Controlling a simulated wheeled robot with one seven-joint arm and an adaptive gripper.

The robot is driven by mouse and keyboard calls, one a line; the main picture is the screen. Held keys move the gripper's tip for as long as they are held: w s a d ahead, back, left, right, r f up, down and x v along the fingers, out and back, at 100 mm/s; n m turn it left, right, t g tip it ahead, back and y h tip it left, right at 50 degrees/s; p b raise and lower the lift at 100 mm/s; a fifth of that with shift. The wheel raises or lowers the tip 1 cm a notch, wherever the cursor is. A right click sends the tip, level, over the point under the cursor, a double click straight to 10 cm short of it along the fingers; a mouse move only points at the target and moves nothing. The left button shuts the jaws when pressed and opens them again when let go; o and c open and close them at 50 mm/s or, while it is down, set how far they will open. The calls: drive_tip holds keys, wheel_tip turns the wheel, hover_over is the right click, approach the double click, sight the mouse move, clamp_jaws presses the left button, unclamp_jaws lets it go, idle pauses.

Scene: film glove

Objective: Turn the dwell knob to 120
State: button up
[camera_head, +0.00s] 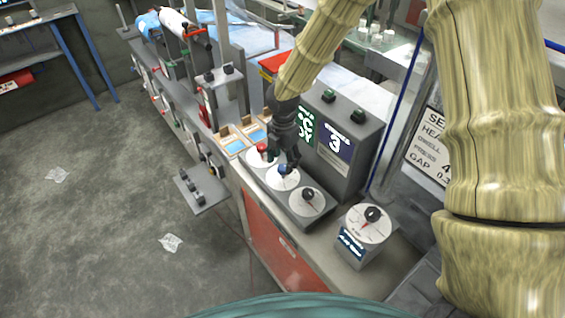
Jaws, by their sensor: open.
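A row of three white dials stands on a grey panel at mid-frame. The dial labels are too small to read, so I cannot tell which knob is dwell. My gripper (282,161) is open and points down at the middle dial, with its fingers close to the blue knob. I cannot tell whether they touch it. The fingers hide part of the red and middle dials.
A separate box with a white dial and black knob (373,214) stands to the right. A grey display box (341,145) with green buttons rises behind the dials. Small trays (232,144) lie left of the dials. Open floor lies left.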

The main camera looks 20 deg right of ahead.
sight(283, 167)
drive_tip(key=shift+f+p, duration=0.35)
drive_tip(key=shift+f, duration=1.1)
drive_tip(key=c, duration=1)
